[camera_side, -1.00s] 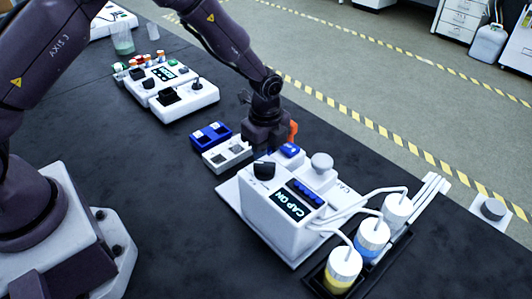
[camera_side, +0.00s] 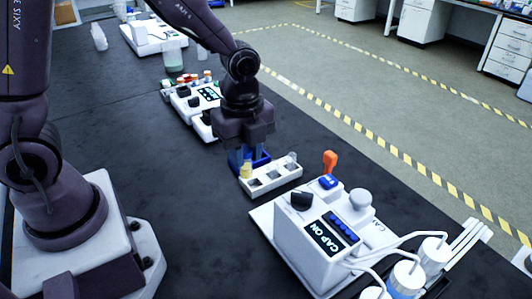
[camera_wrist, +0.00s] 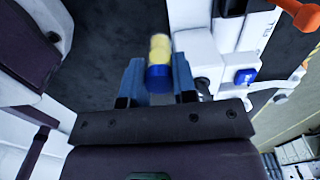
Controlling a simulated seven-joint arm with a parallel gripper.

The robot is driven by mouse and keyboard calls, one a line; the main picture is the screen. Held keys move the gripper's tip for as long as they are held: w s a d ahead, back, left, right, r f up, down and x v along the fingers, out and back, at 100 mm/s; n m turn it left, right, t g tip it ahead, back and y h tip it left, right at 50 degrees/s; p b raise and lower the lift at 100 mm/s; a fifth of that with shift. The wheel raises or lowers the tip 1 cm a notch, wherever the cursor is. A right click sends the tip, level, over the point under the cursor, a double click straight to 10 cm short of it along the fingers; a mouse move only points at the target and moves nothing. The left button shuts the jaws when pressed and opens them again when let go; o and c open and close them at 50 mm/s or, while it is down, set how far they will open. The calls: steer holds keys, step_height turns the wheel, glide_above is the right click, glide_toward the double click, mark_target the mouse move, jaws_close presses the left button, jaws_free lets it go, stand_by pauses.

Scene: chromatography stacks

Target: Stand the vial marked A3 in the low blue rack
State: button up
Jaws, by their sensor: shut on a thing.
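My gripper (camera_side: 246,162) is shut on a vial, its fingers pointing down above the racks. The vial's yellow part (camera_side: 246,171) shows below the fingers in the side view. In the wrist view the vial (camera_wrist: 159,48) shows yellow with a blue band between the fingertips (camera_wrist: 157,72). Its marking cannot be read. The low blue rack (camera_side: 263,159) is partly hidden behind the fingers, so I cannot tell whether the vial touches it. A white rack (camera_side: 272,183) stands in front, with dark square wells and a clear vial (camera_side: 291,159) at its right end.
A white machine (camera_side: 318,238) reading "CAP ON" stands to the right, with an orange lever (camera_side: 329,160) and tubes to bottles (camera_side: 405,280). Another white device (camera_side: 197,111) with small vials (camera_side: 190,79) stands behind my gripper. The dark table is clear at the front left.

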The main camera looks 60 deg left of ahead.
steer(key=shift+w+a+f+n, duration=0.75)
steer(key=shift+w+a+f, duration=1.35)
steer(key=shift+a, duration=0.7)
steer(key=shift+w+a+f+n, duration=0.7)
steer(key=shift+w+a+f, duration=0.95)
steer(key=shift+w+a, duration=0.95)
steer(key=shift+w+a+f+n, duration=0.75)
steer(key=shift+w+a+f, duration=1.25)
steer(key=shift+a, duration=0.95)
steer(key=shift+f, duration=1.35)
steer(key=o, duration=1)
steer(key=shift+r, duration=0.1)
